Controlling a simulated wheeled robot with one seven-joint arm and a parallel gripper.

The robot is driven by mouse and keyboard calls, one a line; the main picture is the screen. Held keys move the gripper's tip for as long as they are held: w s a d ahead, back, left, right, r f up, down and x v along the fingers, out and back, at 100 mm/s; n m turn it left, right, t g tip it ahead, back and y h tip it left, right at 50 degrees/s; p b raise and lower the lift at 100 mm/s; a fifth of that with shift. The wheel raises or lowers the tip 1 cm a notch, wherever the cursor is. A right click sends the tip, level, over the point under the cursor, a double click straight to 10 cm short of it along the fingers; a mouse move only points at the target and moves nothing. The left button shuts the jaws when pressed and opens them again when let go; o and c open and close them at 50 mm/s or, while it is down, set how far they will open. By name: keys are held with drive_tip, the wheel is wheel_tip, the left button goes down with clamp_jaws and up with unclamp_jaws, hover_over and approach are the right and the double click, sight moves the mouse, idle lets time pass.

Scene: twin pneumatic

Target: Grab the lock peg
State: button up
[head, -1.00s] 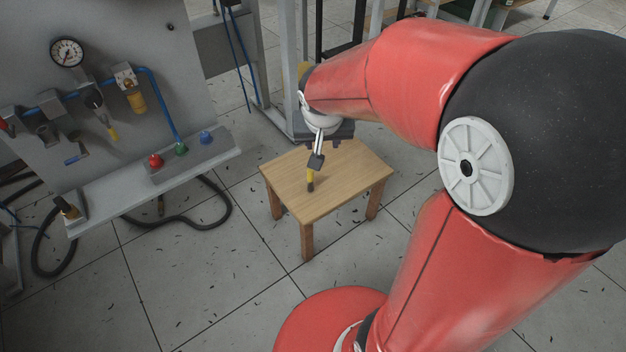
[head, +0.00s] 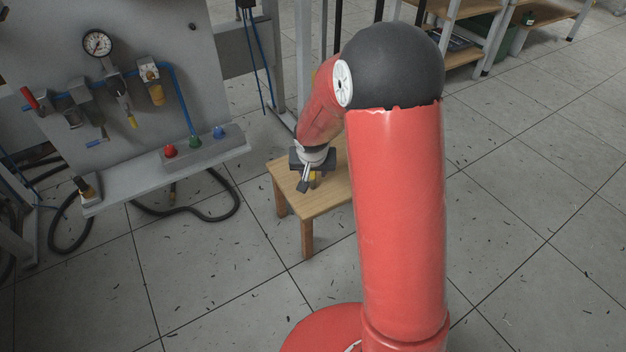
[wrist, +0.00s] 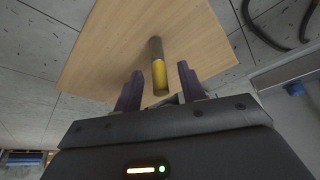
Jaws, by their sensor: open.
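The lock peg (wrist: 159,72), a slim cylinder with a yellow part and a grey-brown part, is at the small wooden table (wrist: 115,50). In the wrist view its yellow end points toward my gripper (wrist: 160,76). My gripper is open, with one dark finger on each side of the peg in the picture. A gap shows between the peg and each finger, and I cannot tell the depth between them.
A grey pneumatic panel (head: 40,50) with a gauge (head: 97,43), valves and a ledge with red, green and blue buttons (head: 193,141) stands left of the table. A black hose (head: 190,208) lies on the floor below it. Shelves (head: 470,45) stand at the back right.

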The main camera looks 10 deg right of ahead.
drive_tip(key=shift+w+f, duration=0.15)
drive_tip(key=shift+f, duration=0.1)
drive_tip(key=shift+c, duration=0.4)
clamp_jaws()
